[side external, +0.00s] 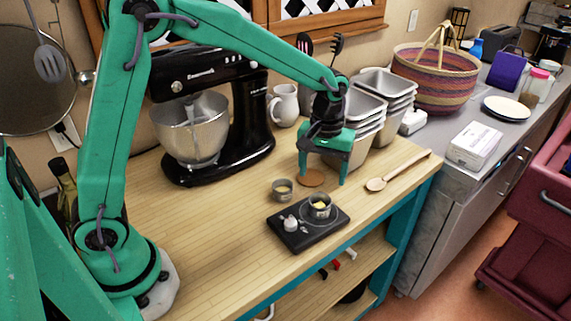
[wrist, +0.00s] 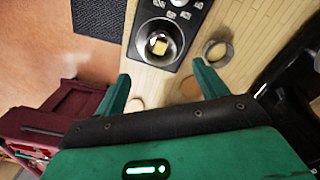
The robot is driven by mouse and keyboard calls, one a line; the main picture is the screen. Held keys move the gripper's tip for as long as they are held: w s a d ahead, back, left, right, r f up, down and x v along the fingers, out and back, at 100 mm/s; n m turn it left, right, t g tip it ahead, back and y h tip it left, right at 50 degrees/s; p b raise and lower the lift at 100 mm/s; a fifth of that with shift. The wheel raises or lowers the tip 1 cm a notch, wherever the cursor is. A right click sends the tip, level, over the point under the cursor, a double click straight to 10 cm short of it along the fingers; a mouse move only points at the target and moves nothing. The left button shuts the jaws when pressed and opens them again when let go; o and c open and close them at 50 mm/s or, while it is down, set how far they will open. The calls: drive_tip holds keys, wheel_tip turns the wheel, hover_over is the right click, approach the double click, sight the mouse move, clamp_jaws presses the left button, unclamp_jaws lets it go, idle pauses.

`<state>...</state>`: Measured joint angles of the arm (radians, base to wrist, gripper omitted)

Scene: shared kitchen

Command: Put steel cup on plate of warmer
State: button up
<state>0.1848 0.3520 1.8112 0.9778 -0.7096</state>
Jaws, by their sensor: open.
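The black warmer (side external: 293,233) lies on the wooden table, with a pale knob on its left part. A small steel cup (side external: 320,212) with something yellow inside stands upright on the warmer's plate; it also shows in the wrist view (wrist: 159,46). A second small metal cup (side external: 282,196) stands on the table behind the warmer, and in the wrist view (wrist: 217,50) it is right of the warmer. I cannot tell whether they differ in material. My gripper (side external: 322,178) points down behind the warmer, open and empty, apart from both cups.
A brown round coaster (side external: 311,178) lies beneath my gripper. A wooden spoon (side external: 398,172) lies to its right. The black stand mixer (side external: 240,125) is at the back left, and stacked steel pans (side external: 368,140) are close behind my gripper. The table's front left is clear.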

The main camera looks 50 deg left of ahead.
drive_tip(key=shift+r, duration=1.2)
drive_tip(key=s+a+r+m+t, duration=0.2)
drive_tip(key=s+r, duration=0.1)
drive_tip(key=s, duration=0.4)
drive_tip(key=s+a+r+m+t, duration=0.1)
drive_tip(key=s+a+r+m, duration=0.1)
drive_tip(key=s, duration=0.5)
drive_tip(key=s+a+r+m+t, duration=0.2)
drive_tip(key=s+a+r, duration=0.2)
drive_tip(key=s, duration=0.3)
drive_tip(key=shift+r+t, duration=0.15)
drive_tip(key=shift+t, duration=0.15)
